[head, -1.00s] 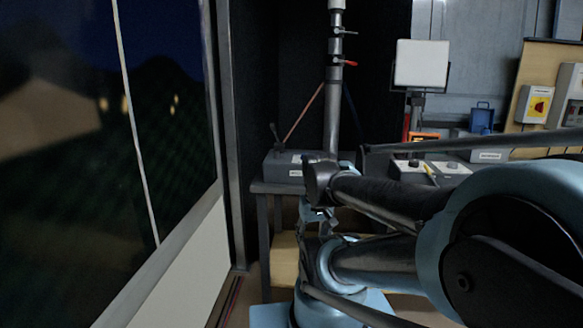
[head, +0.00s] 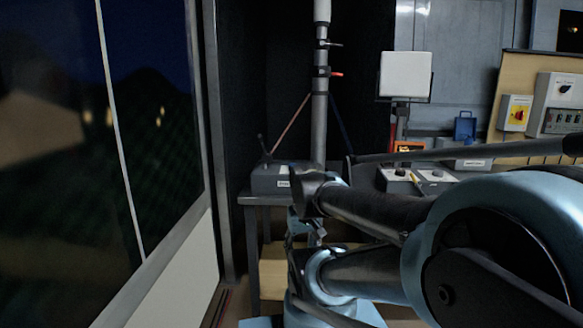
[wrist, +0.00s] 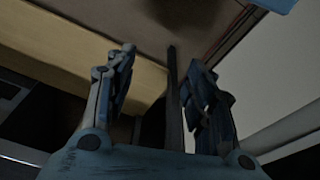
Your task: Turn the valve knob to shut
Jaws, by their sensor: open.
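I cannot make out for certain which part is the valve knob. Two small grey boxes with dark knobs on top, a left one (head: 398,179) and a right one (head: 434,179), stand on the bench behind my arm. A grey box with an upright lever (head: 270,179) stands left of the mast. My gripper (wrist: 160,80) is open in the wrist view, pointing at a dim floor and a pale yellow block. A dark upright bar shows between its fingers; no held object shows. In the head view my gripper (head: 305,232) is low, in front of the bench and partly hidden.
A metal mast (head: 319,110) with clamps rises behind the bench (head: 250,200). A lamp panel (head: 405,74) stands right of it. A yellow-and-red switch (head: 517,113) is on the right board. A large window (head: 90,130) fills the left. The yellow block (head: 272,272) lies under the bench.

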